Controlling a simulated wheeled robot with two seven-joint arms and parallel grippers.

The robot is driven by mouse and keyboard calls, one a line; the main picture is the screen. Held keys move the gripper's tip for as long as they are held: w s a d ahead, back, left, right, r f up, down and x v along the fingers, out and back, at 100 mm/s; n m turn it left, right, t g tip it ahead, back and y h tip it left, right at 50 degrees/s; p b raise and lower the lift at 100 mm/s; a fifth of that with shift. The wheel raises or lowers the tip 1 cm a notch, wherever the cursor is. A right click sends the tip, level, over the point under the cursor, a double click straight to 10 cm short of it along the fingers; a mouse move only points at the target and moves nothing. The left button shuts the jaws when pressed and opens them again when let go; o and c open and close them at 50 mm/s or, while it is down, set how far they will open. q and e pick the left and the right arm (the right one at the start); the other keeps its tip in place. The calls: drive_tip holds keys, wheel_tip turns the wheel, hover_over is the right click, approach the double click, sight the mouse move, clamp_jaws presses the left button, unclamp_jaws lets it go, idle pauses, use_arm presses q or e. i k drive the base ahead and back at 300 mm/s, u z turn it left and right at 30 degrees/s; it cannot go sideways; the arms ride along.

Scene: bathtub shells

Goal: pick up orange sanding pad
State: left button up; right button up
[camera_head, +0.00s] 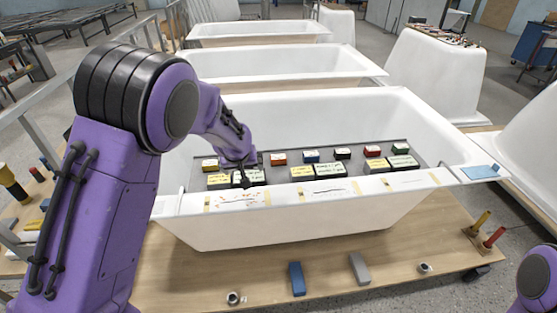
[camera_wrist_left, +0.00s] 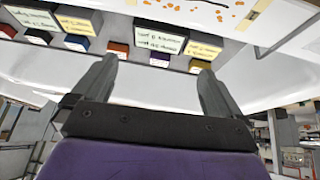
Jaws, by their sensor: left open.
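What looks like the same pad shows in the left wrist view (camera_wrist_left: 198,66), near the right finger's tip. My left gripper (camera_head: 246,178) is over the tray's left part, right of this pad. In the left wrist view my left gripper (camera_wrist_left: 158,72) has its fingers wide apart with nothing between them. My right gripper is out of view.
The nearest bathtub's front rim (camera_head: 400,182) runs before the tray. Other tubs (camera_head: 270,64) stand behind.

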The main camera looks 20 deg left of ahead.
sight(276, 159)
drive_tip(key=i, duration=1)
